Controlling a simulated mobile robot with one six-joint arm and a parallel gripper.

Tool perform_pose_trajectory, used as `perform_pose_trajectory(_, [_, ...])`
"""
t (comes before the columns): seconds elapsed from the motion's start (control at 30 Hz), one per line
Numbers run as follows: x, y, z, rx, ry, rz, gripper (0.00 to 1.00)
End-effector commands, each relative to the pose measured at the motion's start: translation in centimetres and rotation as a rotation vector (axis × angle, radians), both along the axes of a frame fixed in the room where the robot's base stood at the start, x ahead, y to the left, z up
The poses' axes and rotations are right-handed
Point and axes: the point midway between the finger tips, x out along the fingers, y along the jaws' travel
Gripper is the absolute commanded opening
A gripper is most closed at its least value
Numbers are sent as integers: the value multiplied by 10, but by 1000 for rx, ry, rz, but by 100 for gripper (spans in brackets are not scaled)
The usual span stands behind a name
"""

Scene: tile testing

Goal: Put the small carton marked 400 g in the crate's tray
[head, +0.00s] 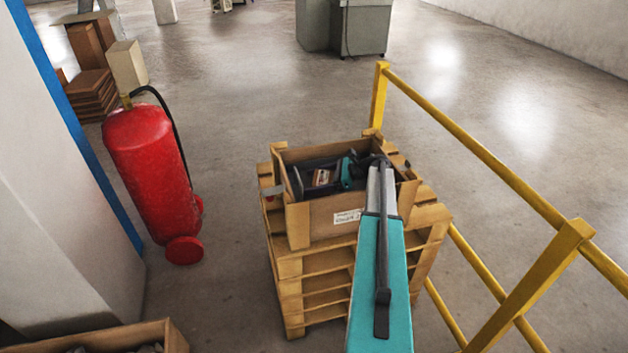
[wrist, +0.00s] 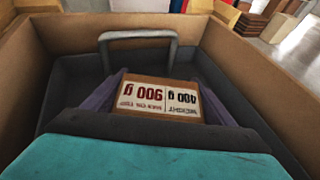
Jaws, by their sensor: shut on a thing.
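The small carton (wrist: 160,98) is between the two fingers of my gripper (wrist: 158,108), which is shut on it. Its white label is upside down in the wrist view, with red figures that look like 900 g and black ones like 400 g. The carton also shows in the head view (head: 322,177). It is inside the wooden crate (head: 298,226), over or in the dark tray (wrist: 72,88) with a grey handle. I cannot tell whether its underside touches the tray floor.
The crate stands on stacked pallets (head: 303,268). A yellow railing (head: 500,167) runs close on the right. A red fire extinguisher (head: 146,165) stands to the left, and brown boxes (head: 92,85) are behind it.

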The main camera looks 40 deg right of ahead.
Motion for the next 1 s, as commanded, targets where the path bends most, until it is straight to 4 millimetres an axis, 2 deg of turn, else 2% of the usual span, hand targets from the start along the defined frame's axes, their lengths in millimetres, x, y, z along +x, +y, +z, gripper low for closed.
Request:
perform_pose_trajectory(0.33, [0,1,-2,1,0,1,43])
perform_pose_trajectory(0.37, [0,1,-3,0,0,1,83])
perform_pose_trajectory(0.43, [0,1,-3,0,0,1,95])
perform_pose_trajectory(0.47, [0,1,-3,0,0,1,97])
perform_pose_trajectory(0.87, [1,1,1,0,0,1,97])
perform_pose_trajectory(1.0, [-5,-5,3,-2,-1,1,97])
